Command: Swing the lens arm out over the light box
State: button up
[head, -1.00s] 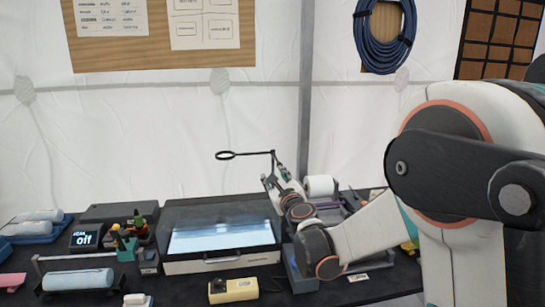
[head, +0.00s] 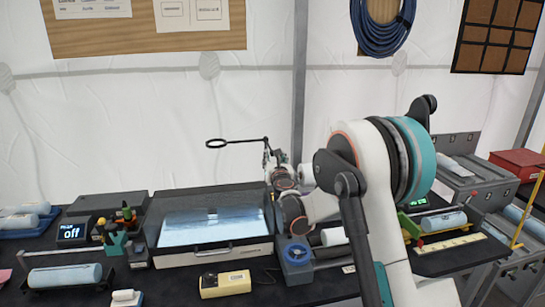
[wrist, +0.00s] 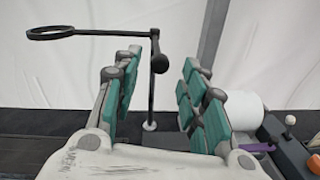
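The lens arm (head: 243,141) is a thin black bar with a ring lens (head: 216,143) at its left end. In the head view the ring shows above the back of the light box (head: 190,258), whose top panel is lit pale blue; I cannot tell how far it reaches over the panel. My gripper (head: 271,159) is at the lens arm's right end, by its post. In the wrist view my gripper (wrist: 155,95) is open, teal-padded fingers on either side of the dark upright post (wrist: 152,95). A dark knob (wrist: 159,63) shows near the post's top. No contact is clear.

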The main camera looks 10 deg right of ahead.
aim_at(272, 153)
jog(key=shift+w+d+b, duration=0.15)
jog(key=shift+w+b, duration=0.2)
jog(key=shift+w, duration=2)
grip_shut()
